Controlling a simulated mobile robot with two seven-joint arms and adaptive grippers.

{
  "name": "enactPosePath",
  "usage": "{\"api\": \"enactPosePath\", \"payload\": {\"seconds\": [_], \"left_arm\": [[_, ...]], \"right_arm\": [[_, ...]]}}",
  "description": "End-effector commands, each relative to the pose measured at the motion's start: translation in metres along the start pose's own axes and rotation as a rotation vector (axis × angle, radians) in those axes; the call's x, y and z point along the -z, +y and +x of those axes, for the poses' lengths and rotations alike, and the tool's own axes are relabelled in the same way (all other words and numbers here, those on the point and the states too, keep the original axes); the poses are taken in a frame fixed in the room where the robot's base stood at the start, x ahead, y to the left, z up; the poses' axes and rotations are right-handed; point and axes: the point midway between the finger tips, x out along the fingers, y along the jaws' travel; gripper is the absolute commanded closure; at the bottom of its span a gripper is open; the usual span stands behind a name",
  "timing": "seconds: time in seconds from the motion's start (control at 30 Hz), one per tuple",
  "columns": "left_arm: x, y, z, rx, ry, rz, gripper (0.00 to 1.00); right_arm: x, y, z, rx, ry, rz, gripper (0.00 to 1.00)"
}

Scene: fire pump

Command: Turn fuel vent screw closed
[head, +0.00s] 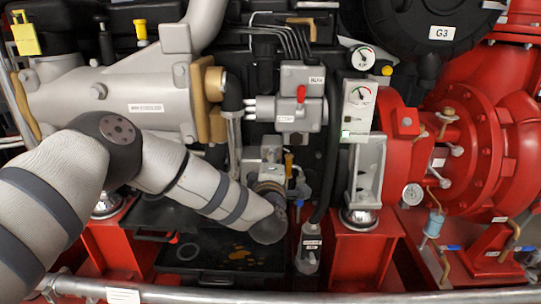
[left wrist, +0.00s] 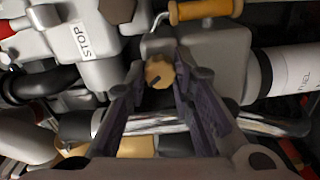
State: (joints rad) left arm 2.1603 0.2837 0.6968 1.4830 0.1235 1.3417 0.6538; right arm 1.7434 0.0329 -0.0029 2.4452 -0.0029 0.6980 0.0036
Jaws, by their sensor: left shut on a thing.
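The fuel vent screw is a small brass-coloured knob (left wrist: 158,73) with a dark slot, in the upper middle of the left wrist view. It sits on a grey housing. My left gripper (left wrist: 161,84) has its two dark fingers on either side of the knob and is shut on it. In the head view my left arm reaches in from the left and ends near the lower middle of the engine; its wrist hides the fingers and the screw there. My right gripper is not in view.
A yellow-orange handle (left wrist: 205,11) is close above the screw. A white fuel filter (left wrist: 295,70) is at the right, and a grey block with a STOP label (left wrist: 85,38) at the left. A black tray (head: 220,258) and a front rail (head: 190,295) lie below.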

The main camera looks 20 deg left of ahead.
Motion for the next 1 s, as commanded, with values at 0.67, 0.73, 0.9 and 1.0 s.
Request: {"api": "enactPosePath", "payload": {"seconds": [0.67, 0.73, 0.9, 1.0], "left_arm": [[0.000, 0.005, 0.000, -0.006, 0.002, 0.536, 1.00], [0.000, 0.005, 0.001, -0.005, 0.002, 0.569, 1.00], [-0.001, 0.004, 0.000, -0.005, 0.001, 0.622, 1.00], [0.000, 0.004, 0.000, -0.004, 0.002, 0.641, 1.00]], "right_arm": [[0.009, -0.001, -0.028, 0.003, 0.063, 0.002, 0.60], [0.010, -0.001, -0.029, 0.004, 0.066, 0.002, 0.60], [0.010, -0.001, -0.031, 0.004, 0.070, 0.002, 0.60], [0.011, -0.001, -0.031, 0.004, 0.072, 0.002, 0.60]]}}
